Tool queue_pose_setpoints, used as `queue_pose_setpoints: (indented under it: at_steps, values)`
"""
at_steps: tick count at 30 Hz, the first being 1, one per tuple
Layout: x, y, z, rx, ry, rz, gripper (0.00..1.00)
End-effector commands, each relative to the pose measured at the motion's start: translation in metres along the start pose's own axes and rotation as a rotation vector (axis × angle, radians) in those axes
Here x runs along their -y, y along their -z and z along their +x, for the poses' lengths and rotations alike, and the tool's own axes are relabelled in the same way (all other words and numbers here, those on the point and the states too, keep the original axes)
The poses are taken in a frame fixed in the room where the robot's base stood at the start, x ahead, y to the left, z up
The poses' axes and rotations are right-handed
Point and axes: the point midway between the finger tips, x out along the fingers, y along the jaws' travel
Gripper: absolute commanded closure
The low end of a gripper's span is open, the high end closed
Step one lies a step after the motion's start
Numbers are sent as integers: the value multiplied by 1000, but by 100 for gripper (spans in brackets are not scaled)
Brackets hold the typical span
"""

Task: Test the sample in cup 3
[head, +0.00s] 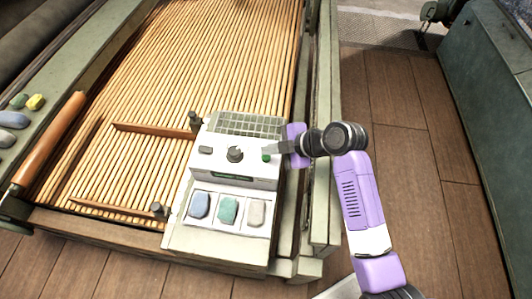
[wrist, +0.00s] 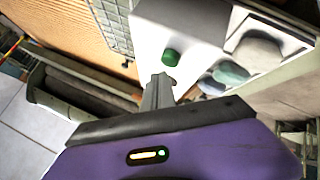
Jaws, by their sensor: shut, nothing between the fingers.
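A white tester (head: 232,172) sits at the front right of the slatted bed. Its top has a dark knob (head: 235,154), a green button (head: 266,157) and a small dark part (head: 205,150). Three square recesses along its front hold a blue sample (head: 199,205), a teal sample (head: 228,210) and a pale grey sample (head: 257,212). No cup numbers are readable. My gripper (head: 272,149) is shut and empty, its tips close to the green button. In the wrist view the fingertips (wrist: 158,80) point toward the green button (wrist: 172,57); contact cannot be told.
A wire grid (head: 245,125) lies behind the knob. Dark posts (head: 194,120) and wooden rails (head: 150,130) stand left of the tester. Coloured lumps (head: 14,119) lie on the left ledge. A dark green cabinet (head: 490,110) is at right, with clear wooden floor between.

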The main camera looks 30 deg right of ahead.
Motion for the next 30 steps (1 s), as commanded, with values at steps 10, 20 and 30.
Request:
queue_pose_setpoints:
  at_steps: [10, 20, 30]
  values:
    - [-1, 1, -1, 0, -1, 0, 100]
    - [-15, 15, -21, 0, -2, 0, 100]
    - [-26, 26, -36, 0, -1, 0, 100]
